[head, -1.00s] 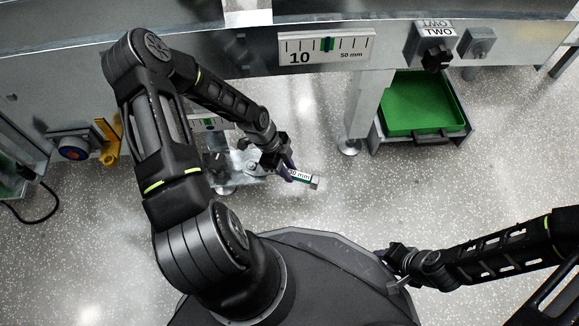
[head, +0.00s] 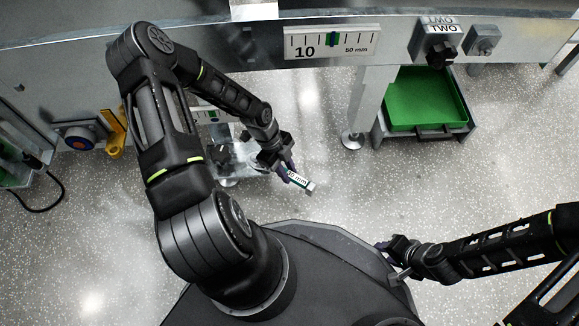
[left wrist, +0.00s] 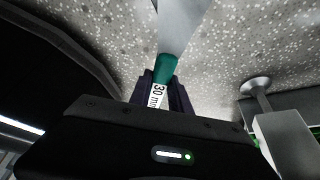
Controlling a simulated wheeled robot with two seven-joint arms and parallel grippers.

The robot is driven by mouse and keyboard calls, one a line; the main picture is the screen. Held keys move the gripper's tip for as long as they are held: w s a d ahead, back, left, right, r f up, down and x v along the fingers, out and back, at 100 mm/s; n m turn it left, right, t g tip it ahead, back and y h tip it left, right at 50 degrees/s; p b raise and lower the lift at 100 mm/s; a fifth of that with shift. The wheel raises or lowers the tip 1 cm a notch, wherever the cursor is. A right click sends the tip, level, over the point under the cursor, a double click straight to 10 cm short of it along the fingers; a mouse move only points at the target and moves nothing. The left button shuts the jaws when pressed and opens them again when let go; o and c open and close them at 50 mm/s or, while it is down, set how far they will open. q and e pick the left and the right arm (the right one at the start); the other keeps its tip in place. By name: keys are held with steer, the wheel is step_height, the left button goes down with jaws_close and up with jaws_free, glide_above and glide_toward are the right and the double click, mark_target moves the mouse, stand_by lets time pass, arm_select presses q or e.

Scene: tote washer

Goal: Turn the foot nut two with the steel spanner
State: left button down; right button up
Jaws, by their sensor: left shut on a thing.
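My left gripper (head: 284,168) is shut on the steel spanner (head: 298,180), held in the air above the floor. The spanner carries a white "30 mm" label and a teal band. In the left wrist view the spanner (left wrist: 166,70) sticks out from between the fingers, its bright steel part at the top edge. A levelling foot (head: 352,141) stands on the floor under the machine, right of my left gripper. Another foot (head: 229,182) is partly hidden behind my left gripper. I cannot tell which carries nut two. My right gripper (head: 392,250) is low at the right; its fingers are unclear.
The machine's front beam holds a "10 / 50 mm" scale plate (head: 331,47) and a black knob (head: 439,57) labelled TWO. A green tray (head: 425,101) sits under it at the right. A yellow bracket (head: 114,133) is at the left. Open speckled floor lies between.

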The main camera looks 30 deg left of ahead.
arm_select(q)
steer(key=shift+s, duration=0.15)
steer(key=shift+s+m+g+p, duration=0.35)
steer(key=shift+s+m+g, duration=0.05)
steer(key=shift+s+m, duration=0.6)
steer(key=shift+s, duration=0.1)
steer(key=shift+s+a+m+g+p, duration=0.3)
steer(key=shift+s+m+g, duration=0.1)
steer(key=shift+s+m, duration=0.5)
steer(key=shift+s+a+m+g+y, duration=0.15)
steer(key=shift+s+a+m, duration=0.1)
steer(key=shift+s+m, duration=0.25)
steer(key=shift+s+a+m+g+y, duration=0.15)
steer(key=shift+s+a+m, duration=0.05)
steer(key=shift+s+m, duration=0.25)
steer(key=shift+p, duration=0.3)
